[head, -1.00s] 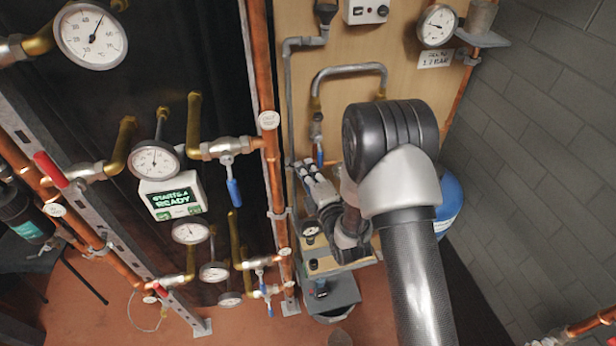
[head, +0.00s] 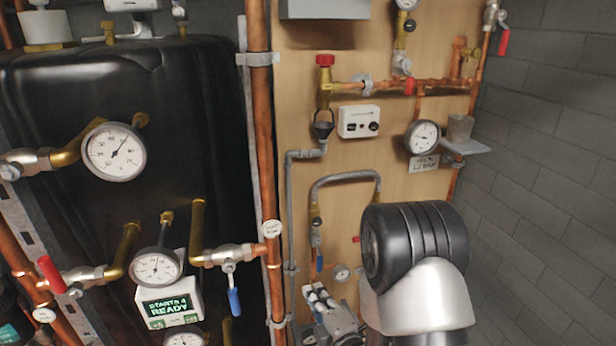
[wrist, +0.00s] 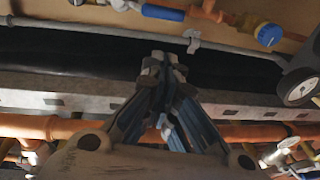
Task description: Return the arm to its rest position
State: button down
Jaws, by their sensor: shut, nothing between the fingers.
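My arm shows at the lower right of the head view, with its black ribbed joint and silver link in front of the wooden panel (head: 340,222). The gripper's fingers are not clearly seen there; white and grey wrist parts show at the bottom edge. In the wrist view my gripper (wrist: 163,68) is shut, its fingertips together with nothing between them. Behind the fingers lie a grey metal rail (wrist: 60,98) and copper pipes (wrist: 250,132), which the fingers do not visibly grip.
A black tank (head: 60,110) with dial gauges (head: 115,152) stands at the left. A vertical copper pipe (head: 262,130) runs between tank and panel. The grey block wall (head: 560,170) is at right.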

jog(key=s+d+r+m+g+h, duration=0.5)
jog(key=s+d+r+m+h, duration=0.15)
jog(key=d+r+m, duration=0.5)
jog(key=s+r+m+g, duration=0.2)
jog(key=s+m, duration=0.3)
jog(key=s, duration=0.7)
jog(key=s+r+m+g, duration=0.3)
jog(key=s+m, duration=0.2)
jog(key=s, duration=0.6)
jog(key=shift+s+d+g, duration=0.4)
